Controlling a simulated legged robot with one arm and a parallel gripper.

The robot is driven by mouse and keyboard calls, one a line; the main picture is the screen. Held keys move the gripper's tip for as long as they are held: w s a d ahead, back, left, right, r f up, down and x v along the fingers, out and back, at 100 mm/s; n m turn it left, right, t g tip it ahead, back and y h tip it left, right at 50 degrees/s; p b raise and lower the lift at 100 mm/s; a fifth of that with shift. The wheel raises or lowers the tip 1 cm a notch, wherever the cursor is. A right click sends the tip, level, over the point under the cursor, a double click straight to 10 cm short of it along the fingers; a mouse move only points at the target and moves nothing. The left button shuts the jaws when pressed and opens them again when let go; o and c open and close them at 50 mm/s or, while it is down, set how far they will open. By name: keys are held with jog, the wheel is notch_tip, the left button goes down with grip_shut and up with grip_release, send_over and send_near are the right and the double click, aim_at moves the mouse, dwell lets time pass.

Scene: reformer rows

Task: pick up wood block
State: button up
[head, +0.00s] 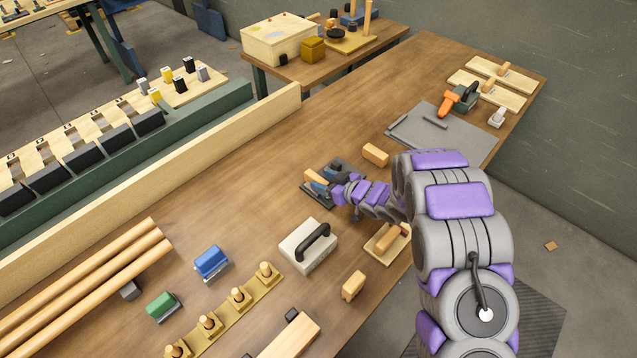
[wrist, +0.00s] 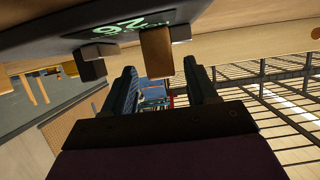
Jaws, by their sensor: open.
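My gripper (head: 328,188) is over the middle of the table, at a small dark device (head: 318,200). A tan wood block (head: 314,176) shows right at the fingers there, partly hidden by them. In the wrist view my gripper (wrist: 160,66) has its two fingers apart, and a wood block (wrist: 156,52) shows between and just beyond the fingertips, against a dark panel (wrist: 60,40) with green lit figures. Contact with the block cannot be told. Another wood block (head: 375,154) lies to the right, and one more (head: 353,285) lies near the front edge.
A grey-white block with a black handle (head: 308,246) and a wooden tray (head: 386,240) stand nearby. A grey mat (head: 440,133) lies at the right. A long wooden rail (head: 200,165) borders the table's far side. Pegged strip (head: 225,315) and dowels (head: 90,290) fill the lower left.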

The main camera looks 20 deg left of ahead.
jog(key=shift+a+f, duration=0.15)
jog(key=shift+a, duration=0.45)
jog(key=c, duration=0.5)
jog(key=shift+d, duration=0.35)
grip_shut()
jog(key=shift+a, duration=0.1)
